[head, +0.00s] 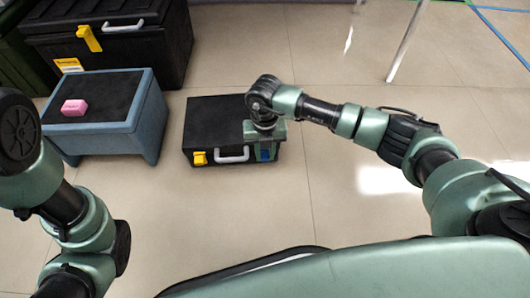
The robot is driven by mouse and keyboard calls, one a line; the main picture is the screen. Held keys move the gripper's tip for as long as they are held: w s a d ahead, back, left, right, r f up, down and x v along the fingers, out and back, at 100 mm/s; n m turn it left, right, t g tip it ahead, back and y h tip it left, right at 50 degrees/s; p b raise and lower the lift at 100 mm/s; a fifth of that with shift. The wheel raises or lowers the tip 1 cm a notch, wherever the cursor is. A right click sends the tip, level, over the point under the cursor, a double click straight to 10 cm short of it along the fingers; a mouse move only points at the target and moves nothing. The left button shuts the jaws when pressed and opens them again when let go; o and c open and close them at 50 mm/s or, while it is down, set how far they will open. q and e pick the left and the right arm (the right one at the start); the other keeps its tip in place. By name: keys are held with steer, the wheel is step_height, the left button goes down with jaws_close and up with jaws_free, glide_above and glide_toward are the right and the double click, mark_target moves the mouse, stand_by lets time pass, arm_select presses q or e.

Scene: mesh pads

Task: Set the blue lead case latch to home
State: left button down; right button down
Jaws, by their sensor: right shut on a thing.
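A low black case (212,118) stands on the floor near the middle of the head view. Its front carries a yellow latch (199,158) on the left, a white handle (232,155) in the middle and a blue latch (265,155) on the right. My right gripper (264,149) reaches down over the case's front right corner and is shut on the blue latch. The gripper hides part of the latch, so its exact position is hard to tell. My left arm shows at the left edge, but its gripper is out of view.
A blue-grey stool (147,115) with a black top stands left of the case and bears a pink block (74,108). The tiled floor right and in front of the case is clear.

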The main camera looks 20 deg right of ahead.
mark_target(265, 152)
steer(key=shift+w+r+g+p, duration=0.15)
steer(key=shift+w+g+p, duration=0.15)
steer(key=shift+g, duration=0.1)
steer(key=c, duration=1.2)
jaws_free()
steer(key=shift+o, duration=0.2)
steer(key=r+p, duration=0.1)
steer(key=r, duration=0.1)
steer(key=r+p, duration=0.2)
steer(key=r, duration=0.1)
steer(key=r+p, duration=0.2)
steer(key=r, duration=0.1)
steer(key=shift+w+d, duration=0.15)
steer(key=shift+w, duration=0.25)
steer(key=shift+f, duration=0.15)
